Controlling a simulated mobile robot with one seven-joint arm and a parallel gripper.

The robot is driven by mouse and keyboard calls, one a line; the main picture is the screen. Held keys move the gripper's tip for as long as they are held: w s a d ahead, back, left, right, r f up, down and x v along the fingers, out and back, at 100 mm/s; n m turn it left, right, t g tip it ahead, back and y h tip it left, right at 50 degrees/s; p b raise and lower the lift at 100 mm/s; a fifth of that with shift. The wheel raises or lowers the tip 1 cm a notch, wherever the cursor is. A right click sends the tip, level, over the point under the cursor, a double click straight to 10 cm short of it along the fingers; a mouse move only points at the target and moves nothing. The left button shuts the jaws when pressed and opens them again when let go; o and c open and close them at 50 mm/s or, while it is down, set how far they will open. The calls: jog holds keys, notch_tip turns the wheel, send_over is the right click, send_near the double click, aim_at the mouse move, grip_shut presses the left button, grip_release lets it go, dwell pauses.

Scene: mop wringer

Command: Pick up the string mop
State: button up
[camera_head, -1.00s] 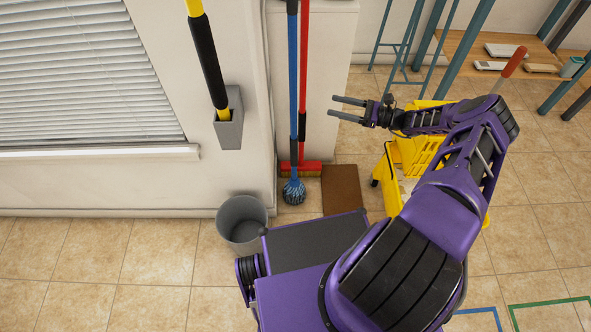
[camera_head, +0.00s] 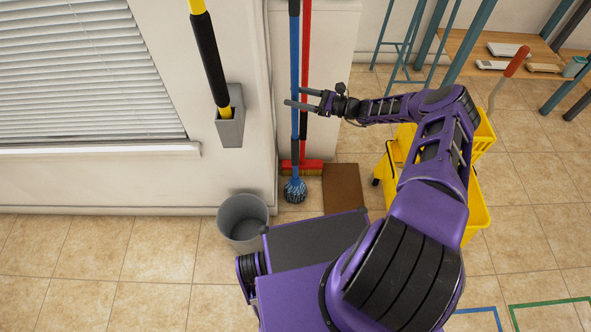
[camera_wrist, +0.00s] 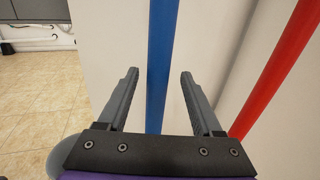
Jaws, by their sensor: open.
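The string mop has a blue handle (camera_head: 294,60) that leans upright against the white wall, with its blue-and-white string head (camera_head: 295,190) on the floor. My gripper (camera_head: 294,97) is open and level with the upper part of the handle. In the wrist view the blue handle (camera_wrist: 162,50) runs between the two spread fingers (camera_wrist: 158,75), a little nearer the left one, with no visible contact. How deep it sits between the fingers is hard to tell. The palm hides the handle's lower part there.
A red broom (camera_head: 305,70) stands close to the right of the mop; its pole (camera_wrist: 280,70) shows right of my fingers. A grey bucket (camera_head: 242,222), a brown mat (camera_head: 343,188) and a yellow mop wringer (camera_head: 478,210) stand nearby. A yellow-and-black pole (camera_head: 208,60) rests in a grey wall holder (camera_head: 230,122).

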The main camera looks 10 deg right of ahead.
aim_at(295, 70)
jog(key=shift+w+a, duration=0.1)
jog(key=shift+a, duration=0.1)
jog(key=shift+c, duration=0.4)
grip_shut()
jog(key=shift+r, duration=0.1)
notch_tip(295, 70, up, 10)
jog(key=shift+p, duration=1)
jog(key=c, duration=0.7)
grip_release()
grip_shut()
